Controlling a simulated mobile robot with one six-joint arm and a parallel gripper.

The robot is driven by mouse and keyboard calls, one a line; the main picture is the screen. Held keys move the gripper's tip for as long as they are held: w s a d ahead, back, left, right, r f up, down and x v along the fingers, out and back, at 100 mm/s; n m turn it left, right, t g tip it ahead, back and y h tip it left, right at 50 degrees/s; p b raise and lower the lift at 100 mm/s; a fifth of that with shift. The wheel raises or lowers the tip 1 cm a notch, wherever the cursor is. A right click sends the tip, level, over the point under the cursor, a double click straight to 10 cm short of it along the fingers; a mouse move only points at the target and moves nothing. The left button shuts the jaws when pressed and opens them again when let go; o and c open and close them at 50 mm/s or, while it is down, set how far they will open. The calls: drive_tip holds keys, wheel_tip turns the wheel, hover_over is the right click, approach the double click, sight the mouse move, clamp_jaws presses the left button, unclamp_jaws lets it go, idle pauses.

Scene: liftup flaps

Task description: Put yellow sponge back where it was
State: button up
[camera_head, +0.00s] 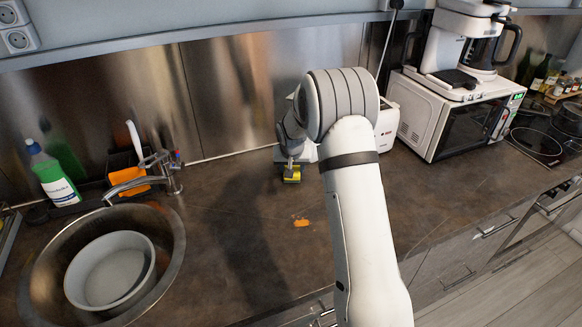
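The yellow sponge (292,174) is a small yellow block at the middle of the counter, near the back wall. My gripper (290,166) points down right at the sponge, with dark parts against its top and sides. The gripper is small in this view and partly merges with the sponge, so I cannot tell whether its fingers are closed on it. I also cannot tell whether the sponge touches the counter.
A sink (172,262) holding a grey bowl (110,270) is at left. Behind it are a faucet (165,172), a green-and-white bottle (52,176) and a dark caddy (122,162). A small orange item (301,223) lies mid-counter. A toaster (386,127) and microwave (430,118) stand right.

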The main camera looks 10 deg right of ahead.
drive_tip(key=o, duration=0.6)
drive_tip(key=shift+f, duration=0.15)
drive_tip(key=o, duration=0.4)
drive_tip(key=shift+o, duration=0.2)
drive_tip(key=shift+r, duration=0.3)
drive_tip(key=d+b+v, duration=0.1)
drive_tip(key=b+v, duration=0.1)
drive_tip(key=v, duration=0.9)
drive_tip(key=s+r, duration=0.4)
drive_tip(key=s, duration=0.4)
drive_tip(key=s+r, duration=0.4)
drive_tip(key=s, duration=0.4)
drive_tip(key=s+f+n+g, duration=0.1)
drive_tip(key=s+n, duration=0.1)
drive_tip(key=s, duration=1.9)
drive_tip(key=shift+a+f+y, duration=0.2)
drive_tip(key=shift+a+y, duration=0.1)
drive_tip(key=shift+y, duration=0.1)
